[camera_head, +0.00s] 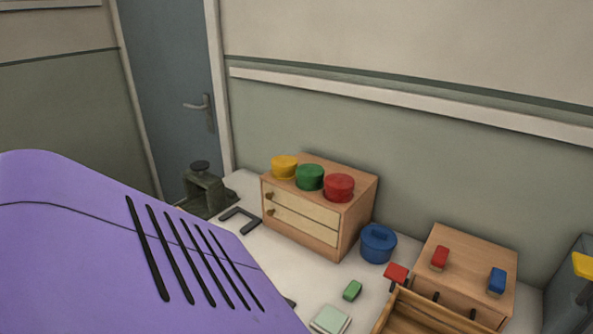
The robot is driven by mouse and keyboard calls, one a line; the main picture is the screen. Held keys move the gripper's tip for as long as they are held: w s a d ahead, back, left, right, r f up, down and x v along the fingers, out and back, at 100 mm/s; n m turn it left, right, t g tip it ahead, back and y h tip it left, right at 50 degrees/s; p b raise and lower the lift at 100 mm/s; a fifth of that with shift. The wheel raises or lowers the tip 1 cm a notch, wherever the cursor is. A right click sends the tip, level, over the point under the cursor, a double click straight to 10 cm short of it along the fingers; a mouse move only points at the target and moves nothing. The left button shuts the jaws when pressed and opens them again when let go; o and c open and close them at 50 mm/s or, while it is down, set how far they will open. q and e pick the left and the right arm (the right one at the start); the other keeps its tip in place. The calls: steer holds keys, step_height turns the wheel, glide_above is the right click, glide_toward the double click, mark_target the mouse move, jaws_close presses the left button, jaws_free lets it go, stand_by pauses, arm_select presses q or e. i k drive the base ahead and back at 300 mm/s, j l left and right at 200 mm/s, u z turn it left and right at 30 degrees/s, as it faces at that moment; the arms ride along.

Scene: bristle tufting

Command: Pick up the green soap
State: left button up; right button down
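The green soap appears to be the small green block (352,290) lying on the white tabletop (296,268), in the lower middle of the head view. It stands apart from the blue pot behind it and the red block to its right. A pale green square piece (330,320) lies just in front of it, cut by the bottom edge. Neither of my grippers can be made out. A large purple part, apparently my own arm, covers the lower left and hides the table there. A small dark bit at its edge is unclear.
A wooden drawer box (331,222) carries yellow, green and red round tubs. A lidded blue pot (377,243) stands beside it. At right are a red block (396,273), a wooden tray (428,314) and a wooden box (473,248) with red and blue blocks. A dark metal device (203,191) stands at back left.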

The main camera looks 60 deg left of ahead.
mark_target(353, 289)
steer(key=j+u, duration=0.1)
steer(key=u, duration=0.35)
steer(key=j+u, duration=0.1)
steer(key=u, duration=0.75)
steer(key=j+z, duration=0.2)
steer(key=j, duration=0.25)
steer(key=k+j+z, duration=0.25)
steer(key=j, duration=0.15)
steer(key=j+z, duration=0.2)
steer(key=j, duration=0.25)
steer(key=k+j+z, duration=0.2)
steer(key=j, duration=0.2)
steer(key=k+j+z, duration=0.25)
steer(key=i+j, duration=0.1)
